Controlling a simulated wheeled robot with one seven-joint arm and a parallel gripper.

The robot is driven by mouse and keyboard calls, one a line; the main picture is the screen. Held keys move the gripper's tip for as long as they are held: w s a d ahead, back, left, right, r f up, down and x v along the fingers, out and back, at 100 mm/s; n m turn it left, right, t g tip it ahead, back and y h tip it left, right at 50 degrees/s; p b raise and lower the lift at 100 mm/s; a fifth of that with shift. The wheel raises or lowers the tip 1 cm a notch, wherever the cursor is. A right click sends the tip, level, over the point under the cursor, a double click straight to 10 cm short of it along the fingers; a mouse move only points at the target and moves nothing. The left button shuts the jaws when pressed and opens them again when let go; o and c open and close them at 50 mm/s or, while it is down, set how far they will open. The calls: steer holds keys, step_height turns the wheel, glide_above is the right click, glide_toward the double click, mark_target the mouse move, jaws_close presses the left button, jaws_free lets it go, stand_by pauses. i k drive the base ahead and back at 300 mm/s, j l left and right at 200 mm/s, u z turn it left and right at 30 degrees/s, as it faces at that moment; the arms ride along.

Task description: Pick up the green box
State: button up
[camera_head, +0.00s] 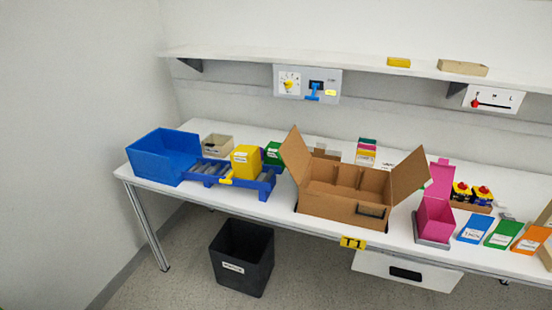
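The green box (273,153) is small and stands on the white table, behind and to the right of a yellow box. Its lower part is partly hidden by the yellow box and the blue roller rack. The left flap of an open cardboard box is close on its right. A rotary switch with a yellow knob (288,85) sits on a panel on the wall above. My gripper does not show in this view.
The table (300,225) holds a blue bin (163,155), a roller rack (212,172), the yellow box (246,162), the open cardboard box (345,190) and a pink box (435,215). A shelf (330,61) hangs above. A black bin (242,257) stands on the floor.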

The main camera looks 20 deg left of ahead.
mark_target(270, 158)
steer(key=i+j, duration=0.2)
steer(key=j, duration=0.15)
steer(key=i+j, duration=0.15)
steer(key=j, duration=0.25)
steer(key=i+j, duration=0.2)
steer(key=j, duration=0.15)
steer(key=i+j, duration=0.15)
steer(key=j, duration=0.2)
steer(key=i+j, duration=0.2)
steer(key=j, duration=0.2)
steer(key=i+j, duration=0.15)
steer(key=j, duration=0.2)
steer(key=i+j, duration=0.2)
steer(key=j, duration=0.15)
steer(key=i+j, duration=0.2)
steer(key=j, duration=0.2)
